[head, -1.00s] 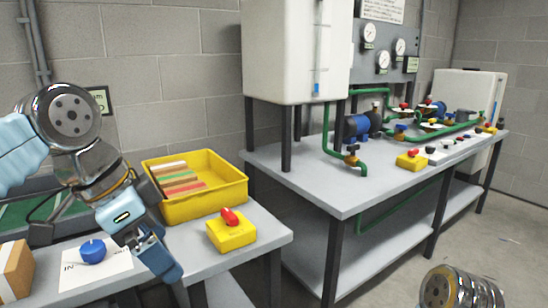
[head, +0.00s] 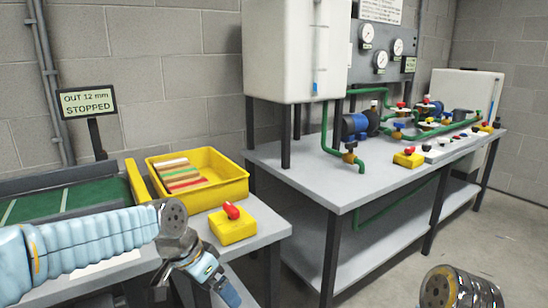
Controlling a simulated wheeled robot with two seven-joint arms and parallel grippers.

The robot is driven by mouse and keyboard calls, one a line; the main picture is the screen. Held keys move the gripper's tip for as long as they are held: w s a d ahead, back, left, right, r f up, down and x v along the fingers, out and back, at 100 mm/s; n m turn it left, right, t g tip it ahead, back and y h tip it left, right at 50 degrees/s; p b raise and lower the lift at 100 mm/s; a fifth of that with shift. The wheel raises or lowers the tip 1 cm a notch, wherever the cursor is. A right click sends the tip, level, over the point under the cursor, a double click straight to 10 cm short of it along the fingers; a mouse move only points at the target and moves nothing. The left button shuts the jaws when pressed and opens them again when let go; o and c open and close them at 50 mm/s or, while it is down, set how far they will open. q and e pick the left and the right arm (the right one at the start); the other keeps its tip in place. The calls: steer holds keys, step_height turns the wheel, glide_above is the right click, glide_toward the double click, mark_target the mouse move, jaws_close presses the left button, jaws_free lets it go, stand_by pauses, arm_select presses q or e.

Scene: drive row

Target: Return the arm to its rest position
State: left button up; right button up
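My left arm comes in from the left, low across the front of the near bench. Its gripper (head: 228,293) points down and to the right at the bench's front edge, below the yellow box with a red switch (head: 232,224). I cannot tell whether its fingers are open or shut, and I see nothing held. Only a rounded metal part of my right arm shows at the bottom right; its gripper is out of view.
A yellow tray (head: 240,187) with coloured strips stands on the near bench (head: 268,228). A sign (head: 88,103) reads "OUT 12 mm STOPPED" above a green conveyor (head: 95,196). A long bench (head: 290,163) with pipes and valves stands right. Floor at right is clear.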

arm_select(q)
step_height(320, 180, down, 15)
steer(key=d+n, duration=0.1)
steer(key=n, duration=0.2)
steer(key=s+f+n, duration=0.3)
steer(key=s+f, duration=0.5)
steer(key=f, duration=0.4)
steer(key=s+f+n+g, duration=0.1)
steer(key=s+f+n, duration=0.2)
steer(key=s+f, duration=0.6)
step_height(320, 180, down, 3)
steer(key=shift+d+f, duration=0.2)
